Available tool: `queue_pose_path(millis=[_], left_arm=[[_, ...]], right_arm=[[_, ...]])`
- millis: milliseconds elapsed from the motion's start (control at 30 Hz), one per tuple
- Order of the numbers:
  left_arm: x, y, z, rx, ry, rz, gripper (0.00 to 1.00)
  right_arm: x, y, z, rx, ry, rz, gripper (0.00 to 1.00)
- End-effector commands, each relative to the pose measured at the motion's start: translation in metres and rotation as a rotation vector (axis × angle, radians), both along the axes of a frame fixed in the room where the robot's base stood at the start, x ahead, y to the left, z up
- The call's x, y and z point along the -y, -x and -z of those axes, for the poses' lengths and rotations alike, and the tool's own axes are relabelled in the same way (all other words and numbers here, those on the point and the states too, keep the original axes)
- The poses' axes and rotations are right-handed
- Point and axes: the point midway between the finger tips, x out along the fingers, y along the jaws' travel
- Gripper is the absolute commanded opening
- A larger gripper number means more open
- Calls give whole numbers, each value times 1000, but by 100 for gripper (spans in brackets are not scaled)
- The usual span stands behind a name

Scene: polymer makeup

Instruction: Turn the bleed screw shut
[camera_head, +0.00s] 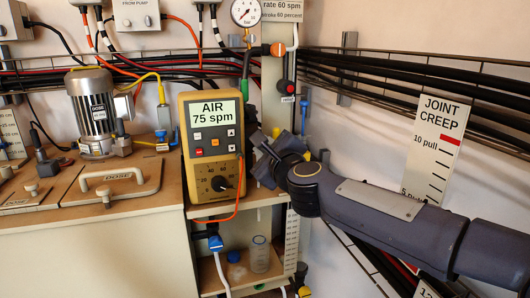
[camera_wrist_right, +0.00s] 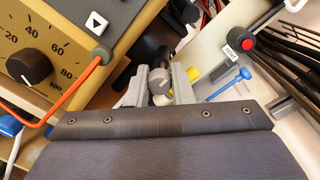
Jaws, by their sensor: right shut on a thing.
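My right gripper (camera_wrist_right: 158,88) is shut on a small grey round knob (camera_wrist_right: 159,80) with a pale mark on its face, which appears to be the bleed screw. The two grey fingers stand on either side of the knob. No label on it can be read. In the head view my right gripper (camera_head: 262,152) is just right of the yellow pump controller (camera_head: 212,150), and the knob is hidden there. My left gripper is not in view.
The controller reads "AIR 75 spm"; an orange cable (camera_wrist_right: 78,92) loops from it close to the gripper. A blue T-handle (camera_wrist_right: 230,84) and a red button (camera_wrist_right: 247,44) with a small label are to the right. Black cables (camera_head: 420,75) run along the wall.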

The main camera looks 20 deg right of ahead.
Motion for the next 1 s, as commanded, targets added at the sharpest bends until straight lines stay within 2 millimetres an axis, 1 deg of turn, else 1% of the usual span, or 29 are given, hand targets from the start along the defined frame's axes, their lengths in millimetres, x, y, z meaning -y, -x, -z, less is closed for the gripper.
queue_pose_path(millis=[233, 600, 633, 767, 800, 1000], left_arm=[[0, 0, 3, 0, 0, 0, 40], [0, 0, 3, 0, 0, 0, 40], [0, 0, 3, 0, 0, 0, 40], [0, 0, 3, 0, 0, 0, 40], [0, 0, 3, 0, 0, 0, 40], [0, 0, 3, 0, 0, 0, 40]], right_arm=[[0, 0, 1, -4, -41, -1, 0], [0, 0, 1, -4, -44, 0, 0], [0, 0, 1, -4, -44, 0, 22], [0, 0, 1, -4, -43, 0, 39], [0, 0, 1, -4, -43, 0, 42], [0, 0, 1, -3, -42, -1, 42]])
